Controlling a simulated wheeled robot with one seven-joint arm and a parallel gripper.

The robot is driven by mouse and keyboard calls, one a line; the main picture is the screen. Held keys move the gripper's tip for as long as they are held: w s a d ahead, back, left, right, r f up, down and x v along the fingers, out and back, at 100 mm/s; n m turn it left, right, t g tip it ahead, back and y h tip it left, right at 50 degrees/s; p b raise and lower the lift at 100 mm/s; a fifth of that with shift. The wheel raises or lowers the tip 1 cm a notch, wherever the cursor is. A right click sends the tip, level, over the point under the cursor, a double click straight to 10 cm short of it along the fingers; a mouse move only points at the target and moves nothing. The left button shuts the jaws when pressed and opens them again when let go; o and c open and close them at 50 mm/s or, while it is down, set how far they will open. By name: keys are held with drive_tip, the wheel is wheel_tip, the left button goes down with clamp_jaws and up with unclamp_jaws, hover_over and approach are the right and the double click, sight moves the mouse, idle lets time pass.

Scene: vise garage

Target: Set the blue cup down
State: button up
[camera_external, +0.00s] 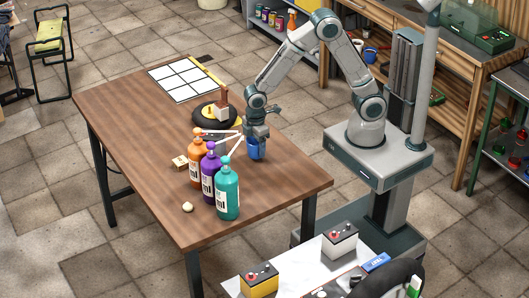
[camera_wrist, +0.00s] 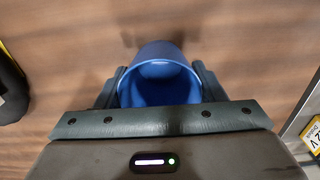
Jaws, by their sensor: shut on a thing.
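The blue cup (camera_external: 257,150) is at the right part of the brown wooden table (camera_external: 290,182), near the edge facing my base. My gripper (camera_external: 257,134) is above it with the fingers pointing down, shut on the cup. In the wrist view the cup (camera_wrist: 160,75) is upright between my two fingers (camera_wrist: 160,88), and I look into its open, empty inside. A soft shadow lies just beyond it on the wood. I cannot tell whether its base touches the table.
Orange (camera_external: 196,165), purple (camera_external: 210,175) and teal (camera_external: 228,190) bottles stand left of the cup. A black tire (camera_external: 205,116) with a brush-like tool (camera_external: 221,100) and a white grid sheet (camera_external: 183,80) lie further back. The table's right end is clear. Batteries (camera_external: 340,240) stand in front.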

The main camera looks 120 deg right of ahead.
drive_tip(key=shift+f, duration=0.85)
drive_tip(key=shift+f, duration=0.25)
drive_tip(key=o, duration=1)
drive_tip(key=shift+r, duration=0.1)
